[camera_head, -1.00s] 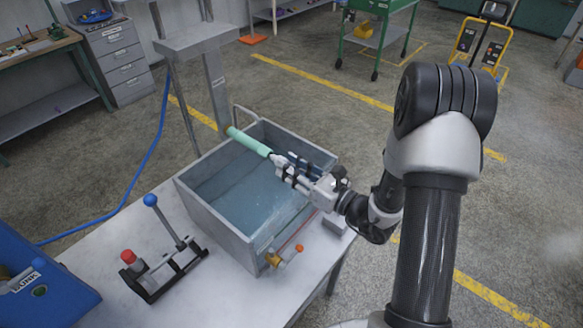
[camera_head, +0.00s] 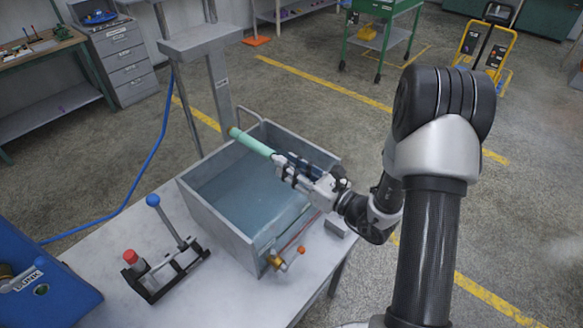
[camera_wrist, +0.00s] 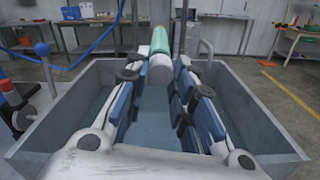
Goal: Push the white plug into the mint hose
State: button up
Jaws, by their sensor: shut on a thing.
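The mint hose (camera_head: 252,143) hangs over the grey tank, its near end facing my gripper (camera_head: 284,163). In the wrist view the mint hose (camera_wrist: 160,40) lies straight ahead, in line with the white plug (camera_wrist: 161,71). The plug sits between my two fingers, and my gripper (camera_wrist: 161,66) is shut on it. The plug's front meets the hose end in the wrist view; how deep it sits inside I cannot tell. In the head view the fingers hide most of the plug.
The grey tank (camera_head: 212,218) with water lies under the hose and gripper. A brass valve (camera_head: 286,259) is on its front side. A blue-knobbed lever stand (camera_head: 166,262) stands left on the table. A grey post (camera_head: 218,88) rises behind the tank.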

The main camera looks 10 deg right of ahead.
jog(key=shift+x, duration=0.85)
dwell(0.7)
jog(key=o, duration=1)
jog(key=v, duration=1.2)
